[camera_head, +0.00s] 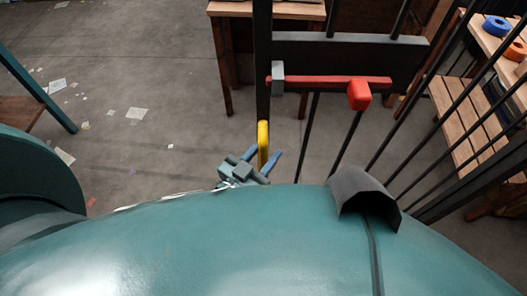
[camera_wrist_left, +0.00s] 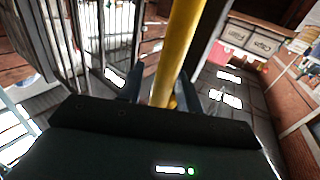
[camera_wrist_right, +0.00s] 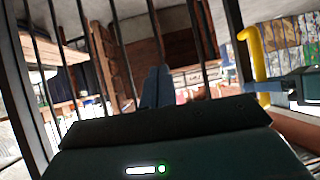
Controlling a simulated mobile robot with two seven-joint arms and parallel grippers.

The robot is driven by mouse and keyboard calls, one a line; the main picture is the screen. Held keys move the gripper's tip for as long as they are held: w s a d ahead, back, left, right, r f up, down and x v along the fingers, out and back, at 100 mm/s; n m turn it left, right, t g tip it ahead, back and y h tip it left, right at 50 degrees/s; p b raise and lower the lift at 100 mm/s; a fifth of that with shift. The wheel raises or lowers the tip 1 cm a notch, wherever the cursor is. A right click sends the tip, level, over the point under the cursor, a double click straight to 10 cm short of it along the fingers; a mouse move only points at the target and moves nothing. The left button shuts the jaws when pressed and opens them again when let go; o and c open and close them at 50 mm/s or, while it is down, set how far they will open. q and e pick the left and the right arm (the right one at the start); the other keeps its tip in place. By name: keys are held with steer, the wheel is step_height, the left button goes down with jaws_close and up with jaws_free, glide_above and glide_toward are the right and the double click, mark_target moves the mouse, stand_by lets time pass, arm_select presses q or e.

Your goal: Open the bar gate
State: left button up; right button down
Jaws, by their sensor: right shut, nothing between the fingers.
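The bar gate (camera_head: 340,135) has dark upright bars and a dark plate across its upper part. A red bolt (camera_head: 325,82) with a red knob (camera_head: 359,95) lies across it, its left end at a grey catch (camera_head: 277,78) by the dark post. A yellow handle (camera_head: 263,140) stands below on that post. My left gripper (camera_head: 262,164) is open, with its blue fingers on either side of the handle; the left wrist view shows the handle (camera_wrist_left: 180,50) between them. My right gripper (camera_wrist_right: 155,86) is shut and empty, facing the bars, with the handle (camera_wrist_right: 255,55) to its right.
A wooden slatted bench (camera_head: 462,110) stands behind the bars at the right, near a table (camera_head: 497,45) with blue and orange rings. Another wooden table (camera_head: 265,10) is at the back. Paper scraps litter the open floor (camera_head: 150,60) at the left.

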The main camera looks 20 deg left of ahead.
arm_select(q)
steer(key=shift+o, duration=0.2)
steer(key=shift+a, duration=0.15)
steer(key=v, duration=1.2)
steer(key=shift+b, duration=0.45)
steer(key=w+a+f+n+g+y, duration=0.1)
steer(key=w+a+f+g+y, duration=0.2)
steer(key=g, duration=0.3)
steer(key=s+a+r+g+y, duration=0.2)
steer(key=s+a+g+y, duration=0.1)
steer(key=s+g, duration=0.4)
steer(key=w+d+f+t+h+p, duration=0.2)
steer(key=w+d+f+t+h, duration=0.1)
steer(key=w+d+f+t, duration=0.1)
steer(key=shift+w+d+f+t+h, duration=0.3)
steer(key=shift+w+d+t, duration=0.6)
steer(key=shift+d+t, duration=0.4)
